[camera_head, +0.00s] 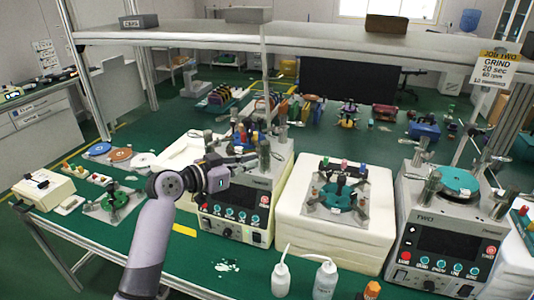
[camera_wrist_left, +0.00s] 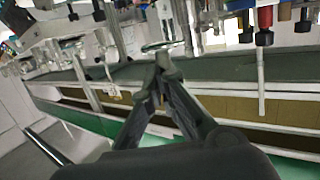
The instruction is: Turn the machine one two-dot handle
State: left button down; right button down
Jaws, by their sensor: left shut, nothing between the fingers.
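The left machine (camera_head: 257,213) is a white unit with a black display, teal buttons and a red button on its front. Metal posts and small coloured parts stand on top of it, including an upright metal cylinder (camera_head: 264,157). My left gripper (camera_head: 252,160) is over the top of this machine, near that cylinder. In the left wrist view its fingertips (camera_wrist_left: 165,66) meet, with nothing between them. I cannot make out dots on any handle, and my arm hides part of the machine's top and left side. My right gripper is not in view.
A second machine (camera_head: 447,243), marked TWO, stands at the right. Between them a white block (camera_head: 335,237) carries a fixture with coloured knobs. Two white bottles (camera_head: 325,280) stand at the front edge. A shelf (camera_head: 290,36) spans above. Colored discs (camera_head: 121,154) lie at the left.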

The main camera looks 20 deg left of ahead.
aim_at(275, 157)
pick_arm(q)
jog(key=p+x, duration=0.1)
jog(key=x, duration=0.3)
jog(key=shift+w+d+p, duration=0.3)
jog(key=shift+p, duration=0.05)
jog(key=shift+x, duration=0.8)
jog(key=shift+f, duration=0.15)
